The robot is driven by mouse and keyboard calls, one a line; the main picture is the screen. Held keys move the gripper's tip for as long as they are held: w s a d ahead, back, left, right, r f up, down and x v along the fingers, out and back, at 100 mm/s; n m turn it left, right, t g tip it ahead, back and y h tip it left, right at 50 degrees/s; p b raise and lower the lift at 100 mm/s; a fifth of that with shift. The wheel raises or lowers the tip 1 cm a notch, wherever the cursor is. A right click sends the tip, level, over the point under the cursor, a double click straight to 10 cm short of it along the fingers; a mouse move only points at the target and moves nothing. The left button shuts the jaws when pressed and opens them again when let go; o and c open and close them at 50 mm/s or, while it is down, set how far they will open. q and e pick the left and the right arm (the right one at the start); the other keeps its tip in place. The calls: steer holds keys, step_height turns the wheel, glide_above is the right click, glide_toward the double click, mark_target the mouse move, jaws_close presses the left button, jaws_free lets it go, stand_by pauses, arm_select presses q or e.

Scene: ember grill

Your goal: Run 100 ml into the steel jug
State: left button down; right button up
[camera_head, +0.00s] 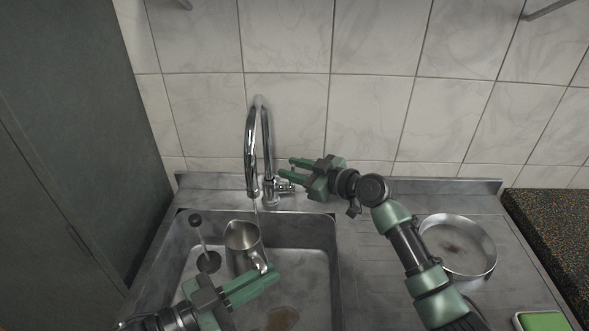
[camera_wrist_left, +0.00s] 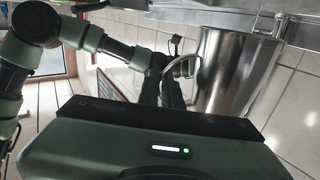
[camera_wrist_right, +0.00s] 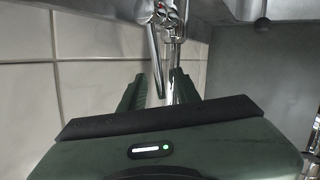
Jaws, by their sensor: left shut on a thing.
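The steel jug (camera_head: 241,243) is upright in the sink under the tap. It also shows large in the left wrist view (camera_wrist_left: 232,75). My left gripper (camera_head: 268,275) is shut on the jug's handle, from the near right side. The chrome tap (camera_head: 251,140) stands behind the sink, its spout above the jug. A thin pale line, seemingly water, runs down from the spout by the jug's rim. My right gripper (camera_head: 292,173) is open beside the tap's lever (camera_head: 285,188); its fingers (camera_wrist_right: 158,85) are apart near the tap body. Jug's fill level cannot be told.
The steel sink (camera_head: 327,262) has a drain and a brown stain on its floor. A dark-knobbed rod (camera_head: 200,228) stands left of the jug. A round pan (camera_head: 457,245) sits on the drainboard at right, with a green sponge-like thing (camera_head: 543,321) nearer. Tiled wall is close behind.

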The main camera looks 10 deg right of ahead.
steer(key=v, duration=1.2)
